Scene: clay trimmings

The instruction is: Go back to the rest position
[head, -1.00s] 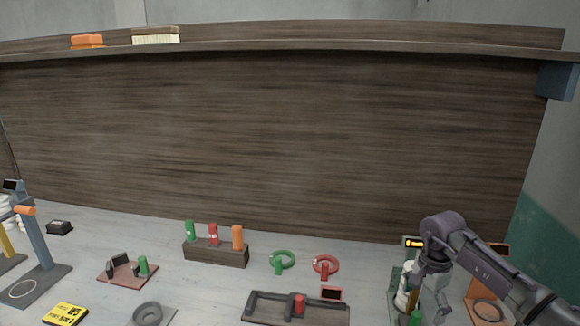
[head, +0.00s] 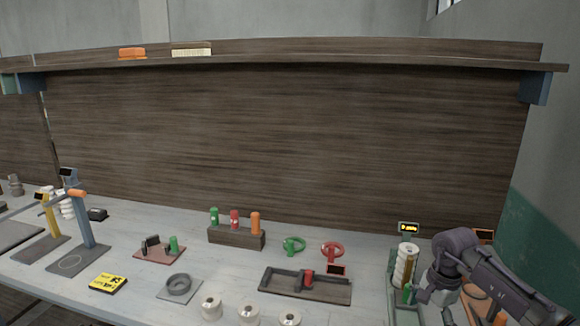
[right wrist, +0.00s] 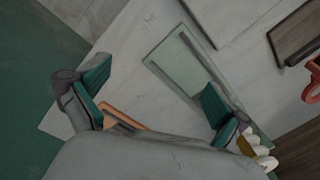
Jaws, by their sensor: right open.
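My right arm comes in at the lower right of the head view, bent down beside a green-based stand (head: 404,268) with stacked white pieces. Its gripper (right wrist: 158,100) shows in the right wrist view with two green-padded fingers wide apart and nothing between them. In that view it hangs over a pale green plate (right wrist: 178,62) and part of an orange-edged piece (right wrist: 122,118). I cannot make out the fingertips in the head view. My left gripper is not in view.
A rack (head: 237,238) of coloured cylinders, a dark tray (head: 325,290), a red ring (head: 332,249), a green ring (head: 293,245) and a blue stand (head: 85,222) stand on the bench. White rolls (head: 247,311) line its front. A shelf (head: 300,65) runs above.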

